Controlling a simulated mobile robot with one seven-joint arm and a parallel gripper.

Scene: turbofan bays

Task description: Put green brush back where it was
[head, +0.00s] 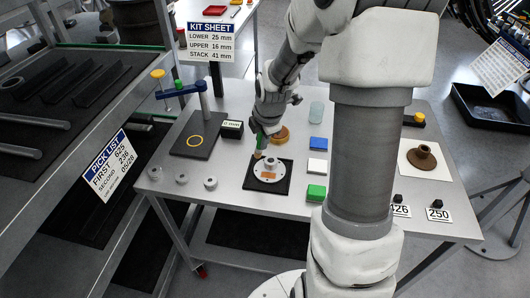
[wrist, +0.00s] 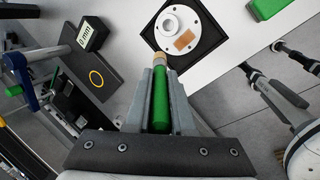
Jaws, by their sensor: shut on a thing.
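My gripper (head: 261,140) is shut on the green brush (wrist: 160,108), which lies between its two fingers in the wrist view. The brush's tan tip points toward a white round flange (wrist: 183,30) on a black square mat (wrist: 152,38). My gripper hides part of the brush.
Left are a gauge stand (head: 190,146) and small display (head: 232,129). Blue (head: 318,144), white (head: 317,167) and green (head: 316,193) blocks stand right. Several metal rings lie front left; bare table lies between.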

